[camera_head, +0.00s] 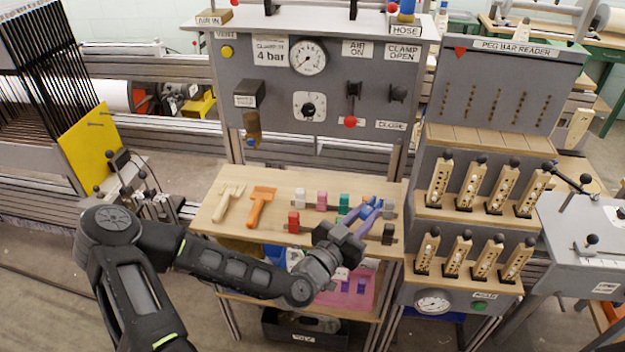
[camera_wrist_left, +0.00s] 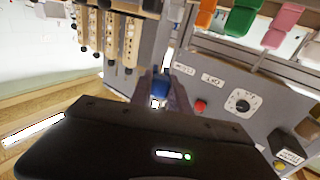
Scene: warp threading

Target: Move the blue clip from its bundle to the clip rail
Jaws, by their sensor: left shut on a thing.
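My left gripper (camera_head: 372,207) is above the right part of the wooden shelf, its fingers pointing away from me. In the left wrist view my left gripper (camera_wrist_left: 165,92) is shut on the blue clip (camera_wrist_left: 160,84), which sits between the fingertips. In the head view the fingers and the clip are hard to tell apart. Behind the gripper a row with white, pink (camera_head: 321,200) and green (camera_head: 344,202) clips stands on the shelf. A front row has a red clip (camera_head: 293,222) at its left and a dark end (camera_head: 388,234) at its right; the gripper hides its middle.
A cream comb-like tool (camera_head: 229,203) and an orange one (camera_head: 261,206) lie on the shelf's left. The control panel (camera_head: 320,75) rises behind. Wooden peg bars (camera_head: 439,180) stand in racks at the right. A pink tray (camera_head: 358,288) is below the shelf.

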